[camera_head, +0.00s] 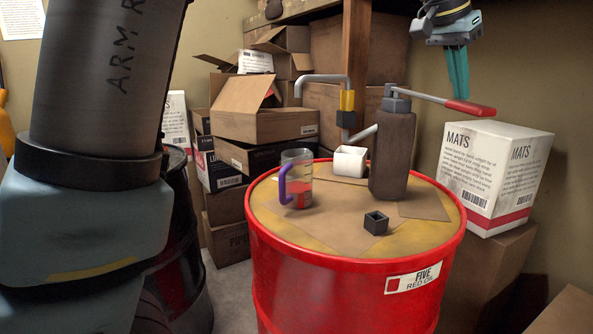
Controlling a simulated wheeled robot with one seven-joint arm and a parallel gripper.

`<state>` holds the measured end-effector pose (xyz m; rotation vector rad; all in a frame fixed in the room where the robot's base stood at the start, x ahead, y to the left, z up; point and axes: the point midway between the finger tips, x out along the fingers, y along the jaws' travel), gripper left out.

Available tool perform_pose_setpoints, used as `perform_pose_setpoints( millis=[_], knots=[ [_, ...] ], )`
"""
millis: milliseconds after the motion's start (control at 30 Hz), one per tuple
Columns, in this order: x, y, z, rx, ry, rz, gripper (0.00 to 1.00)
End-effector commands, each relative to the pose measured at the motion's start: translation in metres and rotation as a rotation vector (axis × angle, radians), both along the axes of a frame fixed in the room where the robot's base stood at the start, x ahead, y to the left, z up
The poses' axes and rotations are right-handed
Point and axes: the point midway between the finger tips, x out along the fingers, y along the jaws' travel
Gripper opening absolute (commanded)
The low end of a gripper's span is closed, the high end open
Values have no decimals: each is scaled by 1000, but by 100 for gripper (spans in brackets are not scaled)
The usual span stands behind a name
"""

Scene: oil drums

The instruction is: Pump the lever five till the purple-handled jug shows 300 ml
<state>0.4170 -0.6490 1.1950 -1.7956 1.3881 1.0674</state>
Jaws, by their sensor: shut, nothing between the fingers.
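The purple-handled jug (298,181) stands upright on the lid of the red drum labelled FIVE (345,280). It holds some red liquid in its lower part; its scale is too small to read. The pump (393,155) rises from the drum top, with a grey spout (322,78) reaching left above the jug side. Its lever (440,100) points right and slightly down, ending in a red grip (470,107). My gripper (459,93) hangs fingers-down at the upper right, shut and empty, its teal fingers at or just behind the red grip. I cannot tell whether they touch it.
A white cup (349,161) and a small black open box (376,223) are on the drum top. A white MATS box (495,170) stands close at right. Stacked cardboard boxes (265,110) and a wooden post (355,60) are behind. A dark drum (180,250) is at left.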

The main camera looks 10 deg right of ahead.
Motion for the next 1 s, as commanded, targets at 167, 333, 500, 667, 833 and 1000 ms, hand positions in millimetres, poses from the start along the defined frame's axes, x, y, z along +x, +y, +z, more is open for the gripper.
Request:
perform_pose_setpoints(
  millis=[167,333,500,667,833,1000],
  knots=[
    [1,0,35,1,0,1,0],
    [0,0,61,1,0,0,0],
    [0,0,87,0,0,1,0],
    [0,0,111,0,-1,0,0],
    [0,0,117,0,-1,0,0],
    [0,0,115,-1,-2,1,0]
  ],
)
